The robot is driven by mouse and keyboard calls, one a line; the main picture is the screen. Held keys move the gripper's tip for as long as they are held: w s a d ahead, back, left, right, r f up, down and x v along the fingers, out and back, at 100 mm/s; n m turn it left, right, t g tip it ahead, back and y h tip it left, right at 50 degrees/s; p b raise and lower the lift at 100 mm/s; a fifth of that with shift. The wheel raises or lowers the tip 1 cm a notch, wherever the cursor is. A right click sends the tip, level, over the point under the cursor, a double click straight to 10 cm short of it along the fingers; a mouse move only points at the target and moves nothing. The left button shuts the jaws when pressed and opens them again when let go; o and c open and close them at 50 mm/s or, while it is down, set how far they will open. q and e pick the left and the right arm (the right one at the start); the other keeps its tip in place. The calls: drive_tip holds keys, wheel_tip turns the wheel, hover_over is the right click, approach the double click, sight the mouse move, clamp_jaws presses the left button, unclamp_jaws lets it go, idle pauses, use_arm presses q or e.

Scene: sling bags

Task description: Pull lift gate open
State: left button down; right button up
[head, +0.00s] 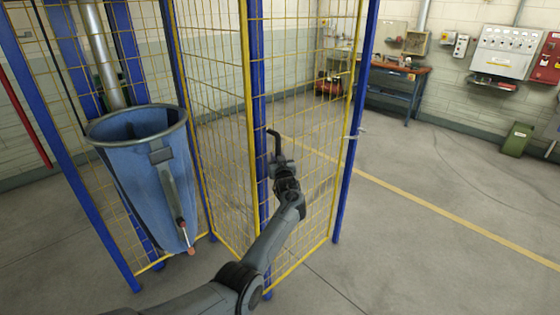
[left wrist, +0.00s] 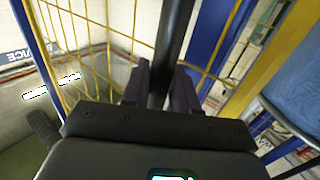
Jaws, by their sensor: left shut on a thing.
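The lift gate (head: 312,190) is a yellow wire mesh panel between blue uprights, standing in the middle of the head view. A black bar handle (head: 275,137) sits beside the blue upright on the panel's left side. My left gripper (head: 281,163) is shut on this handle. In the left wrist view the dark handle (left wrist: 171,40) runs up between the two fingers of my left gripper (left wrist: 162,85). The fingers partly hide the handle. My right gripper is not in view.
A workbench (head: 395,85) and a green bin (head: 517,139) are by the back wall. The floor (head: 430,260) at right is clear.

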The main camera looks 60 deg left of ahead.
use_arm(q)
drive_tip(key=c, duration=1)
unclamp_jaws()
drive_tip(key=p+v, duration=0.1)
drive_tip(key=v, duration=1)
drive_tip(key=shift+a, duration=0.1)
